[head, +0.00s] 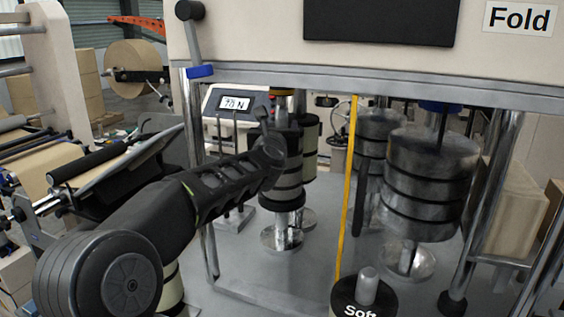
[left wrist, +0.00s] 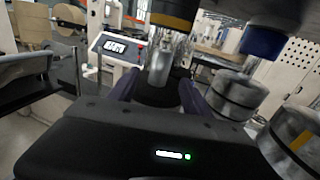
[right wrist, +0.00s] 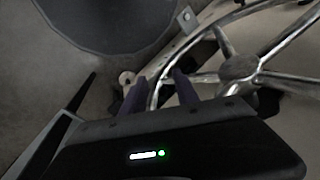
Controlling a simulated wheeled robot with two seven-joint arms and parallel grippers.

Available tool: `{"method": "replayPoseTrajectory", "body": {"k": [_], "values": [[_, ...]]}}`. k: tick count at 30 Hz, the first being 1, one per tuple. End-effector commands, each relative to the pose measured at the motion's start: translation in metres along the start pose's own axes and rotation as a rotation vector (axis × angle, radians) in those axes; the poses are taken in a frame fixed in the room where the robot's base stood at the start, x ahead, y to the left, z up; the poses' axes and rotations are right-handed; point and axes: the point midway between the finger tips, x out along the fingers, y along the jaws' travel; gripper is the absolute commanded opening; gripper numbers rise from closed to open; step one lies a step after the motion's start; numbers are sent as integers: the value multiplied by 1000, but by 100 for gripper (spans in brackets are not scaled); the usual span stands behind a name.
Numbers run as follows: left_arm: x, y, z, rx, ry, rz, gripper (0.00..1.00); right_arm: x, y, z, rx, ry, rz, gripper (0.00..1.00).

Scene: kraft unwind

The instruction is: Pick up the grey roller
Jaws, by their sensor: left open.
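In the left wrist view grey banded rollers also show at the right (left wrist: 236,95). I cannot tell which one the task means. My left gripper (head: 270,152) is open, in front of a cream-and-black banded roller (head: 290,178), left of the grey ones. Between its fingers the left wrist view shows a shiny metal shaft (left wrist: 160,62); contact is unclear. My right gripper (right wrist: 160,88) is open by a chrome spoked wheel (right wrist: 238,68), outside the head view.
A yellow upright strip (head: 347,185) and chrome posts (head: 490,190) flank the rollers. A digital display (head: 235,103) is behind my left arm. Grey floor plate (head: 320,250) lies bare below.

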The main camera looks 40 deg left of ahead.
Motion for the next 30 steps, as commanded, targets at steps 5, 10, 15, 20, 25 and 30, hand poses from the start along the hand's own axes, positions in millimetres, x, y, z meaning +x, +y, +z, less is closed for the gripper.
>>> {"method": "replayPoseTrajectory", "body": {"k": [5, 10, 15, 20, 25, 30], "values": [[16, 0, 1, 1, 1, 1, 57, -6, -2, 1, 1, -1, 2, 36], [16, 0, 0, 0, 0, 0, 57, -5, -1, 1, 1, -2, 2, 36], [20, 0, 2, 0, 0, 0, 57, -9, -2, 1, 2, -2, 3, 36], [40, 0, 4, 2, 2, 1, 57, -24, -6, 1, 4, -6, 7, 36], [63, 0, 2, 1, 2, 0, 57, -35, -9, 2, 6, -12, 11, 36], [68, 1, 0, -1, 0, 0, 57, -35, -8, 2, 7, -14, 12, 36]]}}
